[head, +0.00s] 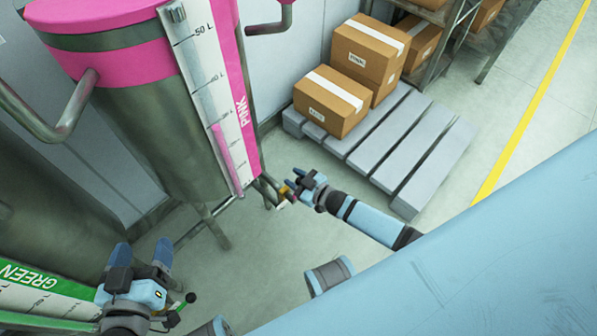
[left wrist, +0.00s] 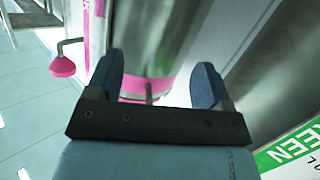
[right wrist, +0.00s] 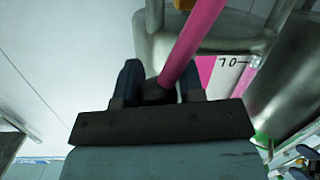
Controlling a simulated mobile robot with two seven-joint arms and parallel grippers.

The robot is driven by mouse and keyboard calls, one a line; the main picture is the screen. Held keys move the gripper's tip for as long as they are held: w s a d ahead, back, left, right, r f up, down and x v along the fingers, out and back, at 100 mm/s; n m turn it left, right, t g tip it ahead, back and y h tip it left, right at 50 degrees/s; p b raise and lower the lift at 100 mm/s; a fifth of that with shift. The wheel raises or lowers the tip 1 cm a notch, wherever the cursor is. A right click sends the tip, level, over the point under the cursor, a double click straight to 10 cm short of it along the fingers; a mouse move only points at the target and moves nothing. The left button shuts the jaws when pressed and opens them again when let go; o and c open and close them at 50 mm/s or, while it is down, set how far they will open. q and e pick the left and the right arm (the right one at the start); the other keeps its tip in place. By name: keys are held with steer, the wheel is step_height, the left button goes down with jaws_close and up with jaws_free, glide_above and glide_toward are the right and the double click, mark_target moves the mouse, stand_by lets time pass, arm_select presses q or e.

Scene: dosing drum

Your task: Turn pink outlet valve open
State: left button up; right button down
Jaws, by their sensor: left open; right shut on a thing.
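The pink drum (head: 135,95) is a steel tank with a pink band, a scale marked PINK and a pink level strip, at the upper left of the head view. Its outlet (head: 268,190) is low beside the scale. My right gripper (head: 289,188) is at this outlet. In the right wrist view the pink valve lever (right wrist: 192,38) runs down between the fingers of my right gripper (right wrist: 160,88), which are shut on it. The lever is mostly hidden in the head view. My left gripper (head: 145,258) is open and empty by the green drum's scale.
The green scale (head: 45,285) stands at the lower left, close to my left gripper. A grey pallet (head: 415,150) with cardboard boxes (head: 333,100) is at the upper right. Bare floor (head: 265,265) lies below the pink drum.

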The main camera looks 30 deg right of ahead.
arm_select(q)
steer(key=shift+s+a+f+g+y+p, duration=0.25)
steer(key=shift+a+f+g, duration=0.15)
steer(key=shift+f, duration=0.2)
steer(key=shift+s+a+f+g+y+p, duration=0.3)
steer(key=shift+a+f, duration=0.2)
steer(key=shift+f, duration=0.1)
arm_select(e)
steer(key=shift+s+a+r+n+h, duration=0.1)
steer(key=shift+s+a+n+h, duration=0.25)
steer(key=shift+a+n, duration=0.5)
steer(key=shift+s+a+n+h, duration=0.3)
steer(key=shift+a+n, duration=0.15)
steer(key=shift+n, duration=0.7)
arm_select(q)
steer(key=shift+f, duration=0.1)
arm_select(e)
steer(key=c, duration=0.8)
jaws_free()
steer(key=shift+o, duration=0.2)
steer(key=shift+a, duration=0.1)
steer(key=shift+r, duration=0.1)
